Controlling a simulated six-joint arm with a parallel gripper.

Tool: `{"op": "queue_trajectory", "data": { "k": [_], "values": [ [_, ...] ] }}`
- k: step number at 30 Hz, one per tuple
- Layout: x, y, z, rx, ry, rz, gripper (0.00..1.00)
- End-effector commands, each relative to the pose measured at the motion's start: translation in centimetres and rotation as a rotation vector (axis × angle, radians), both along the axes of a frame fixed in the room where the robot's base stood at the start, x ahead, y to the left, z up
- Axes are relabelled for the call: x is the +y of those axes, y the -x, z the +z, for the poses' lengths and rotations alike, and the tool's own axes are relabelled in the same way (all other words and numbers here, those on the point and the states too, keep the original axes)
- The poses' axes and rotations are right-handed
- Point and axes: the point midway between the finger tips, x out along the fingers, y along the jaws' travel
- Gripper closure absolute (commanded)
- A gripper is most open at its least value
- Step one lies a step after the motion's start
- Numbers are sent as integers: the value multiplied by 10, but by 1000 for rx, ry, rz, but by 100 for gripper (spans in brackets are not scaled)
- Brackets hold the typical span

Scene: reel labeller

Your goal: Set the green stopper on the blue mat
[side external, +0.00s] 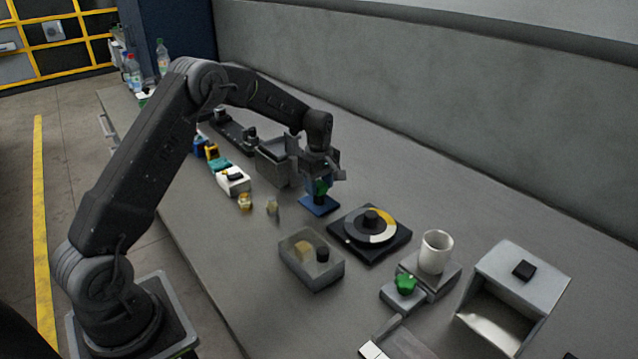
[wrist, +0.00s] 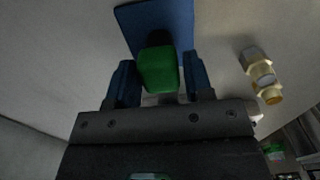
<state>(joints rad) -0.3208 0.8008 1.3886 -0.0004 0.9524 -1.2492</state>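The green stopper (wrist: 158,68) is between the two blue fingertips of my gripper (wrist: 161,80) in the wrist view. They close against its sides with almost no gap. A dark end of the stopper points toward the blue mat (wrist: 128,18). In the side view the stopper (side external: 321,187) shows in my gripper (side external: 320,182), directly over the blue mat (side external: 311,208). The fingers partly hide it. I cannot tell whether its lower end touches the mat.
A black turntable (side external: 346,239) stands right of the mat, and a grey open bin (side external: 268,166) behind it. A clear tray (side external: 305,274), a white cup (side external: 436,252) and a green knob (side external: 405,284) are nearer the front. A brass fitting (wrist: 262,76) lies beside the mat.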

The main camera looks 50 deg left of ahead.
Motion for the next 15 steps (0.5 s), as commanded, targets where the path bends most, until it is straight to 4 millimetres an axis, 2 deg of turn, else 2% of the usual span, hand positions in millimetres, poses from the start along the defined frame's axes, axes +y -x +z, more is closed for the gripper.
{"op": "queue_trajectory", "data": {
  "k": [1,5,11,15],
  "values": [
    [0,0,0,0,0,0,48],
    [0,0,0,0,0,0,37],
    [0,0,0,0,0,0,37],
    [0,-1,8,-3,-1,0,37]
  ]
}}
